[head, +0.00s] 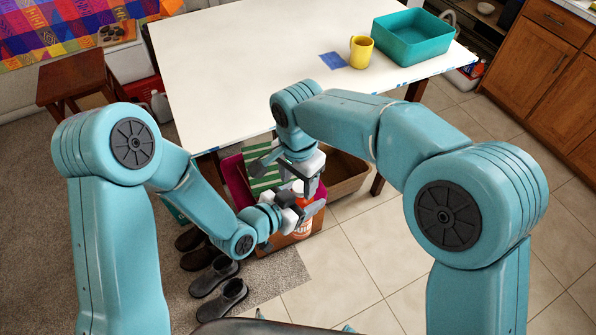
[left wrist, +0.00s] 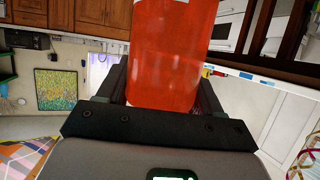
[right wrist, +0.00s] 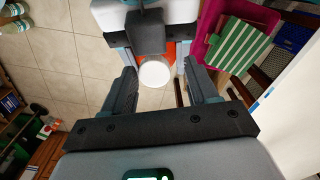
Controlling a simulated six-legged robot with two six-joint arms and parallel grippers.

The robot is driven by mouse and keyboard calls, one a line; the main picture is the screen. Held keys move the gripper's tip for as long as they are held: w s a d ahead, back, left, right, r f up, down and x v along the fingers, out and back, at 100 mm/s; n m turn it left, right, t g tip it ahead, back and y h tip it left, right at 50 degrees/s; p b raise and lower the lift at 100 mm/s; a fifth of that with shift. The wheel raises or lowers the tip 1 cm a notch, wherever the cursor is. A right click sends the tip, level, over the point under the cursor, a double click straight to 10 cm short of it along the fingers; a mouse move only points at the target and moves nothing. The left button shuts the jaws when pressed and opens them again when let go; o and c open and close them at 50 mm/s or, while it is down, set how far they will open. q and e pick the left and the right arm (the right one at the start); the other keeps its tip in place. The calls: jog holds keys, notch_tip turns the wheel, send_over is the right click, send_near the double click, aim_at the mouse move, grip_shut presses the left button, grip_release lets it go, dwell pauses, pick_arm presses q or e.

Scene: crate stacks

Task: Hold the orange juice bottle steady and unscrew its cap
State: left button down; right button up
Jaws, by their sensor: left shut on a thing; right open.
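The orange juice bottle (head: 302,226) is partly hidden behind my grippers in the head view. In the left wrist view the orange bottle (left wrist: 170,55) stands between the fingers of my left gripper (left wrist: 165,85), which is shut on it. The left gripper also shows in the head view (head: 293,213). In the right wrist view the bottle's round white cap (right wrist: 154,73) faces the camera, with a little orange behind it. My right gripper (right wrist: 160,70) is open, with the cap between its fingertips and visible gaps at the sides. It shows above the bottle in the head view (head: 306,188).
A white table (head: 220,60) stands just beyond my grippers. It bears a teal bin (head: 412,42), a yellow mug (head: 361,52) and a blue square (head: 332,60). Below its edge are a brown crate (head: 345,178) and a green-striped item (head: 262,175). Dark shoes (head: 215,275) lie on the carpet.

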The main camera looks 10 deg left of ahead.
jog(key=shift+c, duration=0.3)
grip_shut()
jog(key=shift+a+r+n, duration=0.1)
jog(key=shift+a+n, duration=0.05)
jog(key=shift+n, duration=1.65)
jog(key=shift+o, duration=0.5)
grip_release()
